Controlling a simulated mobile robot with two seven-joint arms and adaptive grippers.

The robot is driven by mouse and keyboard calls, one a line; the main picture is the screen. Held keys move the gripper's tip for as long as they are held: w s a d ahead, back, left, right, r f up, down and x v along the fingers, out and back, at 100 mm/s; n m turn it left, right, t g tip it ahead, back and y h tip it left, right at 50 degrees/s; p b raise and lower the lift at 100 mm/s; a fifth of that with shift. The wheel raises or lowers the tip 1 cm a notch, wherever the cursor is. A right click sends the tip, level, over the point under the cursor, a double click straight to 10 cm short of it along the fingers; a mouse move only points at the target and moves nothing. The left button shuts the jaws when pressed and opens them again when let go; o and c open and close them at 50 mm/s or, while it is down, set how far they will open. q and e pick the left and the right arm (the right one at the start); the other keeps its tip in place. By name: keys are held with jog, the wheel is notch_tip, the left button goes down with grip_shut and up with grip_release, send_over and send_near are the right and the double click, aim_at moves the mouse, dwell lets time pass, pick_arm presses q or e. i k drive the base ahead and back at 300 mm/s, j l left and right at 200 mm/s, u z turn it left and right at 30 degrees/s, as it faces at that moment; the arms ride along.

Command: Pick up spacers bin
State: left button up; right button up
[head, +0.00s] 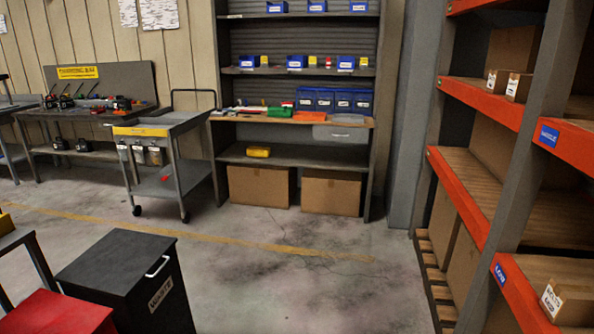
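Several small blue bins with white labels stand on the grey shelving unit at the back; the labels are too small to read, so I cannot tell which bin is the spacers bin. One blue bin (297,62) is in the middle of the centre shelf, with another blue bin (346,63) to its right and a third blue bin (250,62) to its left. A row of larger dark blue bins (334,101) sits on the worktop level below. Neither of my grippers is in view.
A grey cart (170,135) stands left of the shelving, beside a tool bench (85,110). Orange racking (480,101) lines the right side. A black waste box (125,285) and a red box (62,312) are at front left. The middle floor (300,260) is clear.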

aim_at(343, 62)
jog(key=i+j+z, duration=0.1)
jog(key=i+z, duration=0.3)
jog(key=i, duration=1.3)
jog(key=i+u, duration=0.2)
jog(key=i, duration=0.65)
jog(key=i+l+u, duration=0.2)
jog(key=i, duration=0.65)
jog(key=i+j, duration=0.15)
jog(key=i, duration=0.5)
jog(key=i+j+u, duration=0.1)
jog(key=i, duration=0.5)
